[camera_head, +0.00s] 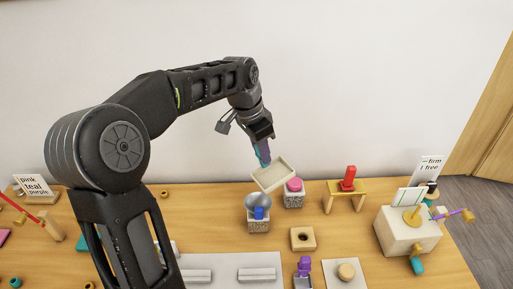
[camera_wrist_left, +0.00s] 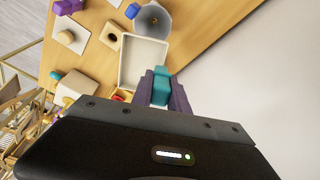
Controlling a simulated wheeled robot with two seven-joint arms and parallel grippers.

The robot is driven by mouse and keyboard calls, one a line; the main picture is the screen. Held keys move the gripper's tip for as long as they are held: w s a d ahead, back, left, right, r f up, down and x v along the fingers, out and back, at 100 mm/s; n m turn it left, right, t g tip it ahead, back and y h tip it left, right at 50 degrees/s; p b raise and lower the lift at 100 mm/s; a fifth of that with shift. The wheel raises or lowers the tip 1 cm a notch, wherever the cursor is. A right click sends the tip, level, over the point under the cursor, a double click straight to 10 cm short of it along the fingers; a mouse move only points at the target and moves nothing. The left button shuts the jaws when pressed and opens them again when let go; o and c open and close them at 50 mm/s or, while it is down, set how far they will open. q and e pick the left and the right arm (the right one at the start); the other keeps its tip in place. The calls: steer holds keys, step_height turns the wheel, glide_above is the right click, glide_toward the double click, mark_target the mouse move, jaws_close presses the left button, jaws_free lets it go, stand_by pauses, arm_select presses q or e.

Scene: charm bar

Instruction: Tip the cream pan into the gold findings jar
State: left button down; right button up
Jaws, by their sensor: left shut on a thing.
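My left gripper (camera_head: 263,157) is shut on the teal handle (camera_wrist_left: 161,88) of the cream pan (camera_head: 273,174). The pan is a shallow rectangular tray, held above the table and tilted in the head view. In the left wrist view the pan (camera_wrist_left: 142,62) looks pale and I make out nothing inside. A grey funnel (camera_head: 257,201) stands on a speckled jar (camera_head: 258,225) with a blue part in front, just below and left of the pan. The funnel (camera_wrist_left: 153,20) is beyond the pan's edge in the wrist view. I cannot tell whether this jar is the gold findings jar.
A pink-topped speckled jar (camera_head: 293,198) stands close right of the funnel. A wooden block with a hole (camera_head: 302,239) is in front. A gold stand with a red piece (camera_head: 346,186) and a cream box (camera_head: 403,232) are further right.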

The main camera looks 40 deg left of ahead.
arm_select(q)
steer(key=shift+w+d+r+g+y, duration=0.1)
steer(key=shift+w+d+g+y, duration=0.1)
steer(key=shift+w+g, duration=0.25)
steer(key=shift+w+d+g+y, duration=0.1)
steer(key=shift+w+g+y, duration=0.15)
steer(key=shift+g, duration=0.2)
steer(key=shift+r+g, duration=0.25)
steer(key=shift+g, duration=0.05)
steer(key=shift+w, duration=0.1)
steer(key=shift+f, duration=0.1)
